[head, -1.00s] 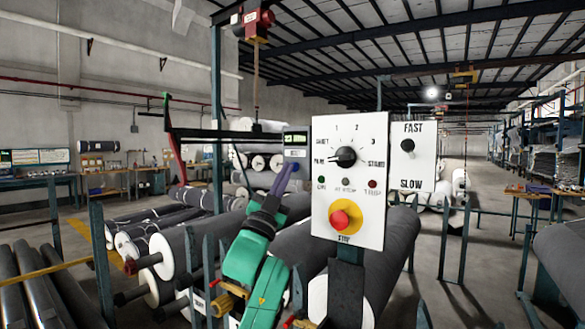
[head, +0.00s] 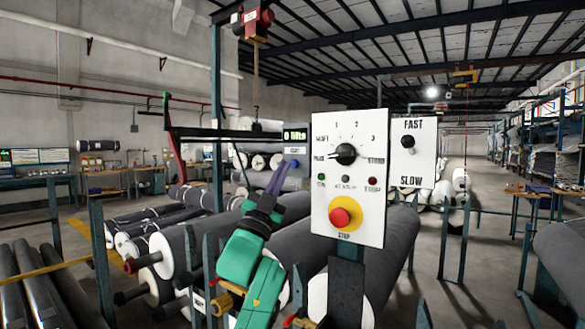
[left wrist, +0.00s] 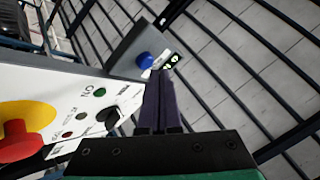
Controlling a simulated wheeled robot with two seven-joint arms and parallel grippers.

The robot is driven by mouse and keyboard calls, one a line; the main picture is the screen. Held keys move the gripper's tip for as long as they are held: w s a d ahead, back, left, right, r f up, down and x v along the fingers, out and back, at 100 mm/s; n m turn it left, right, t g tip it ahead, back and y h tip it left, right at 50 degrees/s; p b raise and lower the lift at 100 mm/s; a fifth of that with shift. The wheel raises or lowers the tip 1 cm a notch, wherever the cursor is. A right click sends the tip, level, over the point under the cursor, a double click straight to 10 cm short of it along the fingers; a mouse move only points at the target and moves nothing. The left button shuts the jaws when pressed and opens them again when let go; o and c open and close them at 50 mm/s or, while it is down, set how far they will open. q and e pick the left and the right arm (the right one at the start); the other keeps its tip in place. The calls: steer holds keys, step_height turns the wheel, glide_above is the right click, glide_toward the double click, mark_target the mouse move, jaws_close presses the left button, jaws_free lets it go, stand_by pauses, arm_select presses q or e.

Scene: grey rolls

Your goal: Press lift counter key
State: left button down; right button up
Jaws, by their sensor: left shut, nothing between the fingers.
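The lift counter (head: 296,146) is a small grey box left of the white control panel. Its lit display (head: 295,135) reads "0 lifts". Its round blue key (head: 294,164) is on the lower face. My left gripper (head: 284,167) is shut and empty, its dark purple fingers pointing up at the counter, tips just below and left of the key. In the left wrist view the blue key (left wrist: 145,61) shows just beyond the fingertips (left wrist: 160,73), on the grey counter face (left wrist: 140,40). The key is uncovered; a small gap seems to lie between. My right gripper does not show.
The white control panel (head: 322,215) with a black dial (head: 345,154) and red stop button (head: 340,216) stands close right of my left gripper. A FAST/SLOW plate (head: 413,178) is behind it. Grey rolls (head: 180,245) lie on racks to the left.

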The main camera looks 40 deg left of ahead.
arm_select(q)
steer(key=s+b, duration=0.1)
steer(key=s, duration=0.4)
steer(key=shift+s+d+b, duration=0.1)
steer(key=shift+b, duration=0.2)
stand_by(0.9)
